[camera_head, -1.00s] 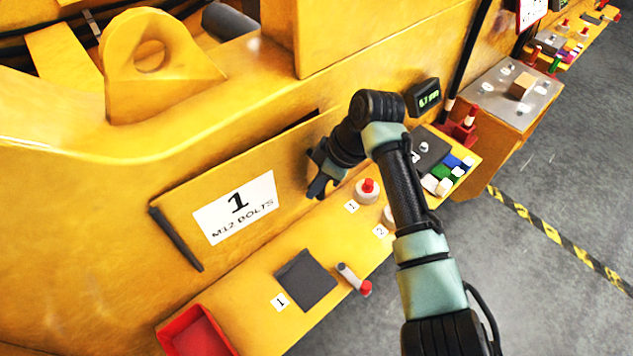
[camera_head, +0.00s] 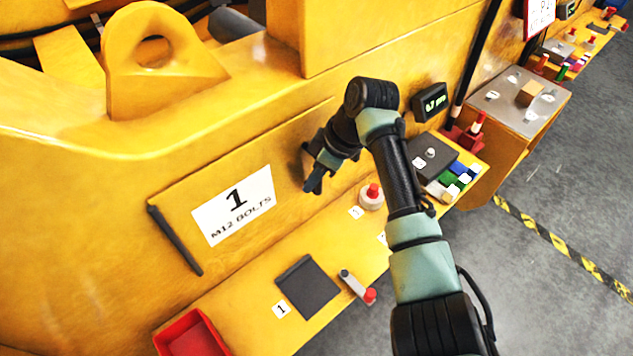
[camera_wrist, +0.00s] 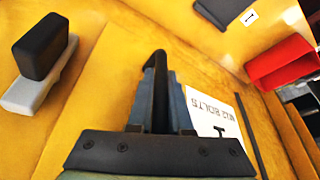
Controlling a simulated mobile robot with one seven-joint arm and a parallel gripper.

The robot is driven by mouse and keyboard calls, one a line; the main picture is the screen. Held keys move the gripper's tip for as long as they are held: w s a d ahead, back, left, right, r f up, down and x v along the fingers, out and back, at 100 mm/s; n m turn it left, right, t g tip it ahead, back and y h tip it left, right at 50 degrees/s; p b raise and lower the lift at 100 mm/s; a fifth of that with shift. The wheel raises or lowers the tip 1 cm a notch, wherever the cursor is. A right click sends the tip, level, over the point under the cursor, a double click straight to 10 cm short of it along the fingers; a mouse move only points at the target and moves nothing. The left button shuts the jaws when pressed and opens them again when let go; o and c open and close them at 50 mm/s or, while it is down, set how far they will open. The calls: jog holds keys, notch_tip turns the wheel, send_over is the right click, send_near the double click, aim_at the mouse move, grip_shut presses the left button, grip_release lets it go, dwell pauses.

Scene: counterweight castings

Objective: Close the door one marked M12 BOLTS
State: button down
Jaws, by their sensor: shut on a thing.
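The door (camera_head: 290,147) is a yellow panel with a white sign reading 1 M12 BOLTS (camera_head: 234,205). It looks nearly flush with the yellow housing, with only a thin line along its top edge. A black rod (camera_head: 175,240) lines its left edge. My gripper (camera_head: 314,183) is at the door's right part. In the wrist view my gripper (camera_wrist: 156,100) is shut on a black upright bar (camera_wrist: 158,65), which looks like the door's handle. The sign (camera_wrist: 210,112) shows beside the fingers. The fingers hide much of the bar, and my wrist covers the door's right edge.
A ledge below holds a dark pad (camera_head: 308,288), a red-ended grey lever (camera_head: 357,286), a red bin (camera_head: 190,335) and a red-topped button (camera_head: 371,195). A black block on a grey base (camera_wrist: 40,50) stands out left in the wrist view.

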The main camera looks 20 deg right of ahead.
jog(key=c, duration=1.2)
grip_release()
jog(key=shift+w+a+r, duration=0.1)
jog(key=shift+w+r, duration=0.1)
jog(key=shift+o, duration=0.4)
jog(key=shift+f, duration=0.1)
jog(key=shift+f, duration=0.1)
jog(key=b+v, duration=0.2)
jog(key=v, duration=1.1)
jog(key=shift+b, duration=0.35)
jog(key=shift+s+f, duration=0.1)
jog(key=shift+s, duration=0.05)
